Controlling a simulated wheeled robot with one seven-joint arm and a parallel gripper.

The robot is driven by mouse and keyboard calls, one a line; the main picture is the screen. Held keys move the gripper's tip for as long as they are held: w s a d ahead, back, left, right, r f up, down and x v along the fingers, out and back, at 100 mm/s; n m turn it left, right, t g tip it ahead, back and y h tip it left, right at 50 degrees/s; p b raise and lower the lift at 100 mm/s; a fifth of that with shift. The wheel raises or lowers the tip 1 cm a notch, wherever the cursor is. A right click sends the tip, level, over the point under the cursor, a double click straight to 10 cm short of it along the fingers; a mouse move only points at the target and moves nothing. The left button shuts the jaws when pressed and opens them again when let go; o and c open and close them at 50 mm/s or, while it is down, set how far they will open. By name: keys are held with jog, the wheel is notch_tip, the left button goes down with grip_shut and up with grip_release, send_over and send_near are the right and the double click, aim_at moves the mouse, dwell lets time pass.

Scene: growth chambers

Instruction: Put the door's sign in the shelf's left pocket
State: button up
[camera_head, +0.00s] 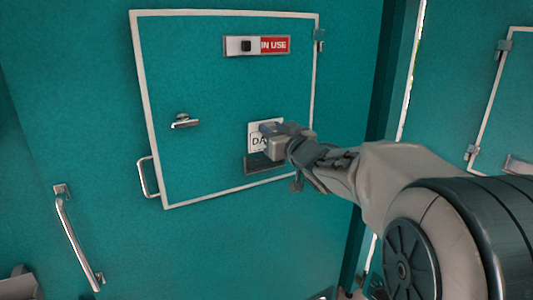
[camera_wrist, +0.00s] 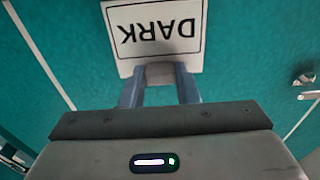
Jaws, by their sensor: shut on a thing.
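The door's sign (camera_head: 255,141) is a white card with a dark border and the word DARK. It is at the lower right of the teal door (camera_head: 210,90), just above a dark holder (camera_head: 262,163) on that door. My gripper (camera_head: 272,133) is shut on the sign, at its edge. In the wrist view the sign (camera_wrist: 155,32) appears upside down, its edge between the two blue-grey fingers (camera_wrist: 160,80). I cannot tell whether the sign's lower edge still sits in the holder. The shelf and its left pocket are not identifiable in view.
The door has a white frame, a latch handle (camera_head: 184,121), a pull handle (camera_head: 149,177) and a slider reading IN USE (camera_head: 257,46). A grab bar (camera_head: 78,238) is on the wall at lower left. Another framed door (camera_head: 508,110) stands at right.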

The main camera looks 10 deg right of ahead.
jog(key=shift+s, duration=0.1)
jog(key=v, duration=0.9)
jog(key=shift+s+d, duration=0.15)
jog(key=shift+s, duration=0.25)
dwell(0.4)
jog(key=shift+f, duration=0.15)
